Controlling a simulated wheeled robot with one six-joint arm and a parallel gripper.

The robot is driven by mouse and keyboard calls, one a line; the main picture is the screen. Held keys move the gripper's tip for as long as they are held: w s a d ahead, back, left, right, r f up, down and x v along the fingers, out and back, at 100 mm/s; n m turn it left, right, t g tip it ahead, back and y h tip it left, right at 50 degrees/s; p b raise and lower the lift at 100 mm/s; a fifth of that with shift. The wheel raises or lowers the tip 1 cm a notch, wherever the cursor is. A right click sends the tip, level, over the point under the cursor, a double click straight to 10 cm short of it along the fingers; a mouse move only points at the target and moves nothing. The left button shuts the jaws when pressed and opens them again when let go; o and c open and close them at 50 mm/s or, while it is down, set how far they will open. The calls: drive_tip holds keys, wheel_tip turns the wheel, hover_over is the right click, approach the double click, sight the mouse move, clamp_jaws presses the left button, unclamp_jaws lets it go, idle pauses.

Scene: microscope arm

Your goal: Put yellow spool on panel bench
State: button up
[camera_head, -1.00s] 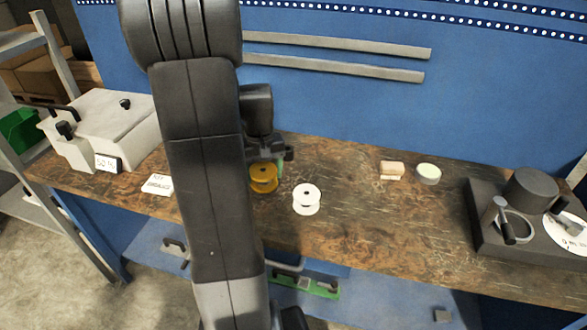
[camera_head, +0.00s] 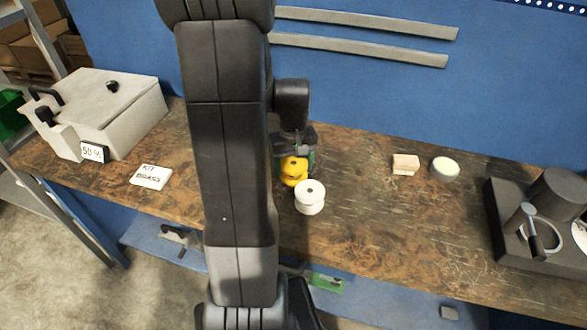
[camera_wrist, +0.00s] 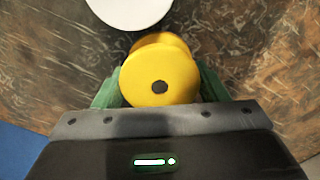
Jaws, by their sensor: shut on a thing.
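The yellow spool (camera_head: 294,170) is at my gripper (camera_head: 296,161), over the wooden bench (camera_head: 360,220). In the wrist view the yellow spool (camera_wrist: 160,78) sits between the green fingers of my gripper (camera_wrist: 152,88), which is shut on it. Its round top flange with a dark centre hole faces the camera. I cannot tell whether its base touches the bench. A white spool (camera_head: 310,197) stands upright just in front and to the right of it, and its edge shows in the wrist view (camera_wrist: 130,8).
A grey box (camera_head: 105,110) with a label stands at the left, beside a white card (camera_head: 151,177). Tan blocks (camera_head: 405,164) and a round pale-topped pot (camera_head: 445,168) lie right of centre. A dark device (camera_head: 530,235) stands at the right.

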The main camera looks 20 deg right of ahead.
sight(293, 162)
drive_tip(key=shift+f, duration=0.9)
drive_tip(key=shift+f, duration=0.2)
drive_tip(key=o, duration=1.1)
wheel_tip(293, 162, up, 12)
drive_tip(key=shift+r, duration=0.2)
